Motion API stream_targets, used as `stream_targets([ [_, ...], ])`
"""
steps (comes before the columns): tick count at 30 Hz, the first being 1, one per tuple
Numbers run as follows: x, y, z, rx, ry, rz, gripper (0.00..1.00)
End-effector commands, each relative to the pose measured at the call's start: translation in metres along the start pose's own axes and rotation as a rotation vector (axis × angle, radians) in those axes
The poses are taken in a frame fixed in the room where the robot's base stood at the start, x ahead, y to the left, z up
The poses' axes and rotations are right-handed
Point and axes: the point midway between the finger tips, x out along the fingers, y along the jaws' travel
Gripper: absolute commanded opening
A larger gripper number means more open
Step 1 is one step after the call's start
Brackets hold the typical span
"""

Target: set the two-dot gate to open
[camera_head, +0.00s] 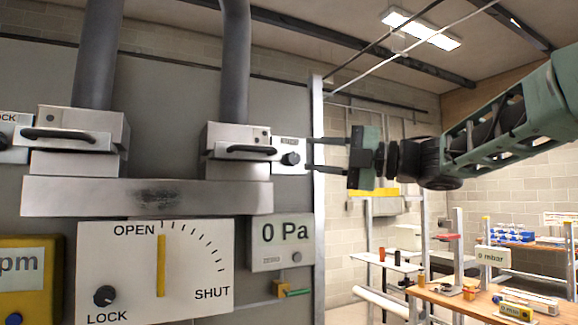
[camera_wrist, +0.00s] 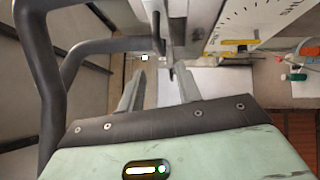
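Two metal gates sit under grey pipes in the head view: a left gate (camera_head: 112,128) and a right gate (camera_head: 210,137), each with a dark bar handle on its front. A small plate with a black knob (camera_head: 290,158) is just right of the right gate. My gripper (camera_head: 309,154) is open and empty, its fingers pointing left near this knob. In the wrist view the open fingers (camera_wrist: 158,85) have a visible gap between them.
A dial panel (camera_head: 200,260) below has OPEN and SHUT labels, a yellow pointer (camera_head: 161,265) standing upright near OPEN, and a LOCK knob (camera_head: 104,296). A display (camera_head: 284,233) reads 0 Pa. A vertical post (camera_head: 318,230) edges the panel; a workbench (camera_head: 450,305) stands right.

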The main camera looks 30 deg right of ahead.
Motion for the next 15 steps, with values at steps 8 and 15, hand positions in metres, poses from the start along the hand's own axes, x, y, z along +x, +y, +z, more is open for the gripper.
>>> stream_targets([
  [8, -0.038, -0.001, 0.000, 0.000, 0.000, 0.000, 0.34],
  [15, -0.043, 0.000, 0.000, 0.000, 0.001, 0.000, 0.34],
])
